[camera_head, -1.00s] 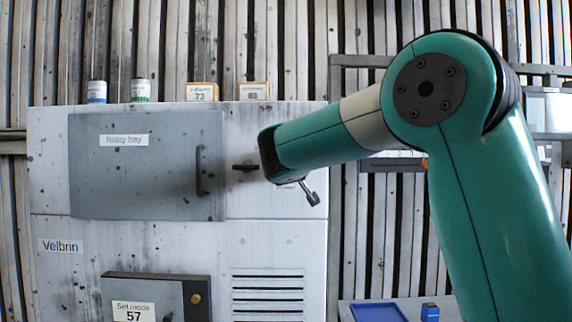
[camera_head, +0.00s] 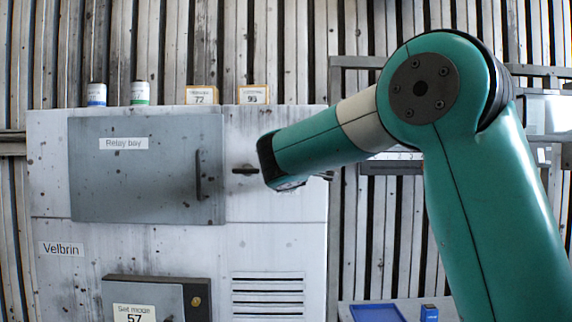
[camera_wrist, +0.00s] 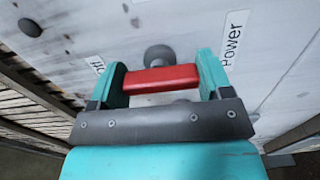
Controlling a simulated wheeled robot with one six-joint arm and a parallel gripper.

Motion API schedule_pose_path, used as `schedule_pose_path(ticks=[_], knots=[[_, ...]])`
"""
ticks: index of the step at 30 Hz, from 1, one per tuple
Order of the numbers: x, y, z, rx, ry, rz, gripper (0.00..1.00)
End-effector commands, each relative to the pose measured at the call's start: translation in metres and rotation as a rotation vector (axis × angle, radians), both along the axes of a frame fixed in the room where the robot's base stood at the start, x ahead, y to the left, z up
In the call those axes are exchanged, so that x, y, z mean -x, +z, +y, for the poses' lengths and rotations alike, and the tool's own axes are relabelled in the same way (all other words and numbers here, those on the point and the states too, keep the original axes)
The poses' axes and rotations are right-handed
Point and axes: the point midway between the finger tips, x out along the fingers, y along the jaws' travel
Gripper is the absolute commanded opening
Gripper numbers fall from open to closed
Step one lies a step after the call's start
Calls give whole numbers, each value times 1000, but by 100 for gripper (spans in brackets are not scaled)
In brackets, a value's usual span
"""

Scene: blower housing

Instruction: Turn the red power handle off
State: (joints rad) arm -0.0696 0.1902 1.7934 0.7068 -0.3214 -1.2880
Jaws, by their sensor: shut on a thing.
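The red power handle (camera_wrist: 160,79) shows in the wrist view as a short red bar in front of a round dark grey hub (camera_wrist: 159,56). My gripper (camera_wrist: 161,80) has its two teal fingers at the two ends of the bar and is shut on it. A "Power" label (camera_wrist: 232,40) is on the white panel to the right of the handle. A second label to the left is partly hidden by a finger. In the head view my arm's wrist end hides the handle and the gripper.
The white cabinet (camera_head: 275,240) carries a grey "Relay bay" door (camera_head: 130,175) with a dark handle (camera_head: 198,174). A small black latch (camera_head: 245,170) is just left of my wrist. A dark round knob (camera_wrist: 30,27) shows at upper left in the wrist view.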

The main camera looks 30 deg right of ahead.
Motion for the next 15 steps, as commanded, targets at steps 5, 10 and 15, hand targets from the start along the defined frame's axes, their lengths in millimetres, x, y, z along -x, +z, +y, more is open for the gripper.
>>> schedule_pose_path(ticks=[5,10,15], knots=[[0,0,1,24,2,15,49],[0,0,1,30,2,19,49],[0,0,1,30,2,19,49]])
